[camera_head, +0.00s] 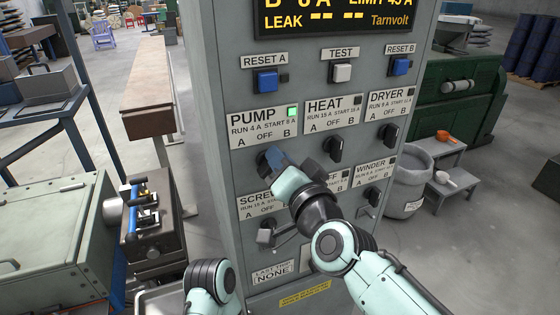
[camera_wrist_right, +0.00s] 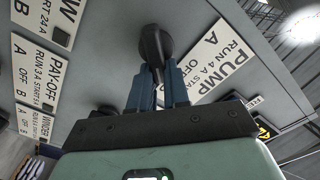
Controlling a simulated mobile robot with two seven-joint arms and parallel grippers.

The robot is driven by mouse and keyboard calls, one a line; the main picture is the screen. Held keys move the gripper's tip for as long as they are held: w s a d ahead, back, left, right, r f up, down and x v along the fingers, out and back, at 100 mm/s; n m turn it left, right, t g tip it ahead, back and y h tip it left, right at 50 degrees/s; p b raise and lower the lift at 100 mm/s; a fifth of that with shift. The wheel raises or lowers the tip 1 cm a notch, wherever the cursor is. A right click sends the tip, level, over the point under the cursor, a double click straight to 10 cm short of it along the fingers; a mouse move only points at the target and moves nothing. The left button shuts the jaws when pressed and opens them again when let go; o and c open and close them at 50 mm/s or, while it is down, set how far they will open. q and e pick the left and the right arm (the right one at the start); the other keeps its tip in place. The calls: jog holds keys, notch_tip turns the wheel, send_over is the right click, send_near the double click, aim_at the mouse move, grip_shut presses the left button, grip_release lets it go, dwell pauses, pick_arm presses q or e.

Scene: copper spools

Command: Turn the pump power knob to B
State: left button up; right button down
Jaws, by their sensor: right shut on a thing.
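The grey cabinet (camera_head: 195,60) carries a PUMP label (camera_head: 262,122) with a lit green lamp (camera_head: 292,112) at its upper right corner. My right gripper (camera_head: 271,157) reaches up to the knob below this label. In the right wrist view its blue fingers (camera_wrist_right: 158,88) are shut on the dark pump knob (camera_wrist_right: 154,45). The PUMP label (camera_wrist_right: 215,60) shows there behind the knob, and the fingers hide its B end. The gripper covers the knob in the head view, so I cannot tell which mark it points to. My left gripper is not in view.
The HEAT knob (camera_head: 333,148) is close to the right of my right gripper, and the DRYER knob (camera_head: 388,134) is farther right. A SCREEN label knob (camera_head: 265,236) is below. Push buttons (camera_head: 341,73) and a display (camera_head: 335,15) are above.

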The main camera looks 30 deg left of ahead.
jog(key=shift+m, duration=0.3)
jog(key=c, duration=1.2)
grip_release()
jog(key=shift+o, duration=0.5)
jog(key=shift+w+a, duration=0.1)
jog(key=v, duration=1.3)
